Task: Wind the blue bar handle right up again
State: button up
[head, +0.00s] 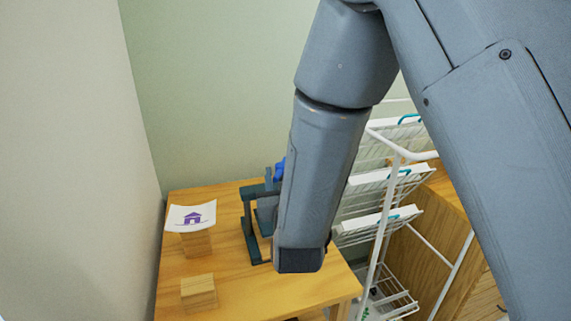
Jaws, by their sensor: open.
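A small dark teal press-like frame (249,222) stands on the wooden table (240,296). A bit of blue, seemingly the blue bar handle (280,168), shows at the top of the frame, at the left edge of my arm. My arm hides most of the handle and the right part of the frame, so I cannot tell how far the handle is wound. My arm reaches down in front of the frame. My gripper is not visible; it is hidden behind or beyond the arm's lower end.
A white sheet with a purple house (190,217) rests on a wooden block (196,243) on the table's left. Another wooden block (198,290) stands nearer. Walls bound the left and back.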

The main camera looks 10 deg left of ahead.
aim_at(281, 164)
jog(key=shift+s+d+f+n, duration=0.15)
jog(key=shift+f+n, duration=0.35)
jog(key=shift+f, duration=0.2)
jog(key=p+x, duration=0.2)
jog(key=x, duration=0.5)
jog(key=shift+w+f, duration=0.15)
jog(key=shift+w, duration=0.15)
grip_shut()
